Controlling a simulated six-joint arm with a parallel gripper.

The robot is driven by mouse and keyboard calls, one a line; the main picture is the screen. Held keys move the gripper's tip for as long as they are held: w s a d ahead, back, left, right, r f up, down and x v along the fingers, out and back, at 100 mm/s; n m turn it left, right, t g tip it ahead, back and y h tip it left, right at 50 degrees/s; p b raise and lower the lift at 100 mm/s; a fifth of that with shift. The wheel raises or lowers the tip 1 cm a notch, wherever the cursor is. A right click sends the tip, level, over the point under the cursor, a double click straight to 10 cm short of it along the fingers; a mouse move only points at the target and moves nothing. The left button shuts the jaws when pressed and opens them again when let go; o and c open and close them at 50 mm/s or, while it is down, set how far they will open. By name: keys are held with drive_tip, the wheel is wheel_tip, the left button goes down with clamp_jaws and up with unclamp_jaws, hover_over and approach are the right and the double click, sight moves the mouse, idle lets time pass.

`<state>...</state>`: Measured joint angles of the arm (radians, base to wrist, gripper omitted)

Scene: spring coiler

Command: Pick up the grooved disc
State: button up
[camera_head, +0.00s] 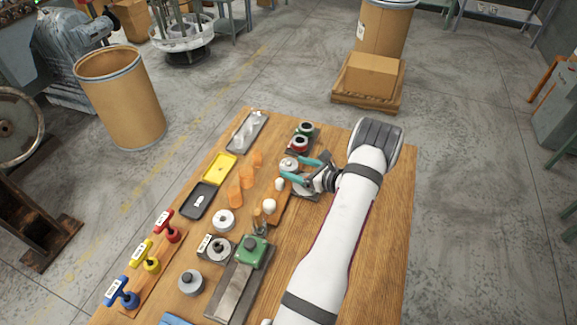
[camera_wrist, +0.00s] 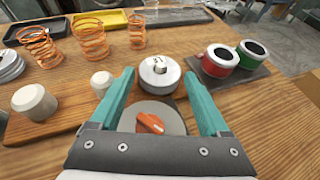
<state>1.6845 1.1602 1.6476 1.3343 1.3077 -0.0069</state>
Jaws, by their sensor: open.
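A round silver disc (camera_wrist: 160,77) with a small metal piece on top lies between or just beyond my fingertips; it also shows in the head view (camera_head: 288,163). My gripper (camera_wrist: 160,74) is open, one teal finger on each side of this disc, with gaps visible. In the head view my gripper (camera_head: 298,172) reaches left over the table. A pale ridged disc (camera_wrist: 9,66) sits at the left edge of the wrist view, partly cut off. I cannot tell for certain which disc is the grooved one.
A grey dial with an orange pointer (camera_wrist: 150,123) lies below my fingers. Green-and-red-sided cups (camera_wrist: 220,62) stand right of the silver disc. Orange springs (camera_wrist: 90,40) and pale knobs (camera_wrist: 36,101) stand left. Bare wood (camera_head: 385,230) lies right of my arm.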

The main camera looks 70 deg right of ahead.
drive_tip(key=shift+x, duration=0.9)
drive_tip(key=shift+r, duration=0.1)
clamp_jaws()
